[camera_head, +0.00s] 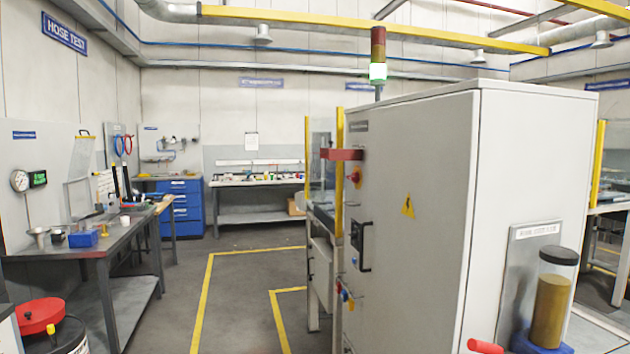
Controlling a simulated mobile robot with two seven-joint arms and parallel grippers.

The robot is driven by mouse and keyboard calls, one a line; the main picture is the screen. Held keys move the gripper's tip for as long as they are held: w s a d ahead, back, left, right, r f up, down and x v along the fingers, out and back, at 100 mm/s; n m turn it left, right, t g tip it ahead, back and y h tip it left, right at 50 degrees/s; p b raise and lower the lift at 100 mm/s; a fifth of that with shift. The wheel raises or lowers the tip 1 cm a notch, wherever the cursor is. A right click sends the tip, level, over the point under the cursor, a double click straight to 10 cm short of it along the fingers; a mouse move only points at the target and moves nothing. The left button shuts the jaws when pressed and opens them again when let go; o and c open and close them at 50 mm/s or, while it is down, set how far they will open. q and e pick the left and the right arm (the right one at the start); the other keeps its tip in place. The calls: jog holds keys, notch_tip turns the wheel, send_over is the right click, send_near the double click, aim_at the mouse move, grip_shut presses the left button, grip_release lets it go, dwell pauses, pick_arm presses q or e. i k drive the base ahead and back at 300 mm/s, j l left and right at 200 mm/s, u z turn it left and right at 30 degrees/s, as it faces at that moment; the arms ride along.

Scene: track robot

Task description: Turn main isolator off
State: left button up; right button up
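A tall light-grey electrical cabinet (425,225) stands right of centre, its door side facing left and seen at a slant. Small red, yellow and blue controls (345,295) sit lower down. Neither of my grippers shows in this view.
A red bar (342,154) juts from the cabinet's upper door edge. A workbench (95,245) stands left, a red-lidded drum (40,316) at the lower left. The yellow-lined floor (240,290) between is clear.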

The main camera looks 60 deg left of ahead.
aim_at(354, 178)
jog(key=u, duration=1.4)
